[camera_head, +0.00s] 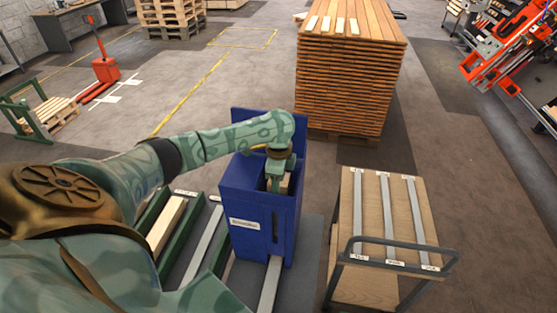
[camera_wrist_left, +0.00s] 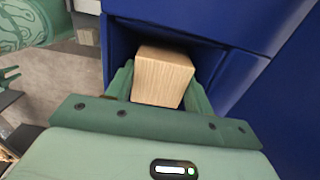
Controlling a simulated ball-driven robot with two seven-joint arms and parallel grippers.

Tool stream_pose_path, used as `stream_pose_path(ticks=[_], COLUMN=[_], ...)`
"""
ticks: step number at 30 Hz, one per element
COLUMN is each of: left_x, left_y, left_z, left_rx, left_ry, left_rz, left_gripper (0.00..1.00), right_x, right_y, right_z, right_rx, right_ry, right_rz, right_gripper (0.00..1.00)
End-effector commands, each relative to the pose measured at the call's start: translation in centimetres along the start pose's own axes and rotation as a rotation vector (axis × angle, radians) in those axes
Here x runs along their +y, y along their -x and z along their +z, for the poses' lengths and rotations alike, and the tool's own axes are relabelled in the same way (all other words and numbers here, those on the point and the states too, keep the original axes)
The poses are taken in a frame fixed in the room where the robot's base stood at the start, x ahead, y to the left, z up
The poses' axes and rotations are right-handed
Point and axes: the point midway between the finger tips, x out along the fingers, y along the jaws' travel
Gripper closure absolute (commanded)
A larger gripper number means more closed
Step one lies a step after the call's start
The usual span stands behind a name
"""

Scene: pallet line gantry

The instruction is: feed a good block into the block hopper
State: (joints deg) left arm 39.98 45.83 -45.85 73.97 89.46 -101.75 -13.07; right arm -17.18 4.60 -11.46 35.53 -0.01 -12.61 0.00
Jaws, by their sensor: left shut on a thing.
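The blue block hopper (camera_head: 240,205) stands in the middle of the head view with a white label on its front. My left arm reaches over it from the left. My left gripper (camera_head: 279,184) points down at the hopper's open top. In the left wrist view, my left gripper (camera_wrist_left: 160,98) is shut on a pale wooden block (camera_wrist_left: 165,75), with one finger on each side. The block is at the mouth of the blue hopper (camera_wrist_left: 220,30), between its walls. Whether it touches the walls cannot be told. My right gripper does not show.
A wooden-topped cart (camera_head: 390,222) with metal strips and a grey handle stands right of the hopper. Green rails with a long timber (camera_head: 166,226) lie to the left. A tall stack of boards (camera_head: 349,85) stands behind. Open floor lies between the stack and the red pallet truck (camera_head: 105,70).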

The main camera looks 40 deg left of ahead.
Motion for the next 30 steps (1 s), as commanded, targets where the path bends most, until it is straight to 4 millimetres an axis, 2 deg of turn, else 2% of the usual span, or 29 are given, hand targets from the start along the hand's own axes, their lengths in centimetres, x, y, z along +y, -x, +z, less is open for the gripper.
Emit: stream_pose_path(ticks=[15,16,18,25,30], left_x=[0.0,0.0,0.0,0.0,-0.2], left_y=[-0.3,-0.3,-0.3,0.0,2.8], left_z=[0.0,0.0,0.0,0.0,0.1], left_rx=[-0.001,0.000,0.000,0.000,0.000], left_ry=[0.000,0.000,0.000,-0.001,-0.001], left_rz=[0.000,0.000,0.000,-0.001,-0.006], left_gripper=[0.72,0.42,0.27,0.28,0.22], right_x=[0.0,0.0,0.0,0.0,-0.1], right_y=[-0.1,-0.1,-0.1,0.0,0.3], right_z=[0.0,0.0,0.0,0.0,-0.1], right_rx=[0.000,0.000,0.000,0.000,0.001], right_ry=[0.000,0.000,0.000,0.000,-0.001], right_rz=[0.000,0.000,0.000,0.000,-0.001], right_gripper=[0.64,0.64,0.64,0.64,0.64])
